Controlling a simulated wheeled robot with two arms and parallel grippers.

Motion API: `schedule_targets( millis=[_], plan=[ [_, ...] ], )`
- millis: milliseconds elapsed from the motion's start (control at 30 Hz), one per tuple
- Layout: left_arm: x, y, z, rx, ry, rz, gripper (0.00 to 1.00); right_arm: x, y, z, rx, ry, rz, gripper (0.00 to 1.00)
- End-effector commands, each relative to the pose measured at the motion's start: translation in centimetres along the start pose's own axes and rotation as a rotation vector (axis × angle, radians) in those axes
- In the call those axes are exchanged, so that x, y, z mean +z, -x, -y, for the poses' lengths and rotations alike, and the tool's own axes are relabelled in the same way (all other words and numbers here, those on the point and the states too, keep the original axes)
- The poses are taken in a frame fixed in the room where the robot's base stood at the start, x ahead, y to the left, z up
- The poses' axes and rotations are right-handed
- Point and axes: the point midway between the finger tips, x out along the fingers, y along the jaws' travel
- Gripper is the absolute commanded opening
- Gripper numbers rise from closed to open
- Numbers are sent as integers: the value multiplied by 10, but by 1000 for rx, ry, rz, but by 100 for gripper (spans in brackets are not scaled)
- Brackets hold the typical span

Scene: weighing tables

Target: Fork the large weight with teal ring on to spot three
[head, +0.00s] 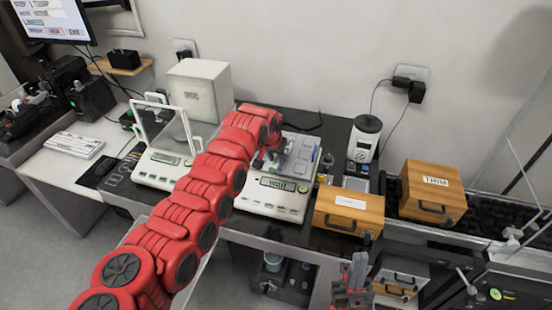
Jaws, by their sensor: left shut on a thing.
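My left arm reaches from the lower left to the middle balance (262,206). My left gripper (276,158) is small and partly hidden by the arm, over the balance's grey upper deck (303,155). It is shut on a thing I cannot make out. The large weight with the teal ring and spot three cannot be picked out in this view. My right gripper (352,288) is low in front of the table, below the wooden box, apart from the balances; its jaw opening is unclear.
A balance with a glass shield (160,172) stands left of the middle one. A white box (199,88) is behind. A keyboard (74,146) lies left.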

Motion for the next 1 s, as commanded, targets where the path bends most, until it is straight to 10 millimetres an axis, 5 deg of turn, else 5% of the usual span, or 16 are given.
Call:
schedule_targets(
  millis=[1000],
  plan=[
    [1, 0, 0, 0, 1, -73, 0, 1, 4, 0, 0, 0, 0, 0]
  ],
)
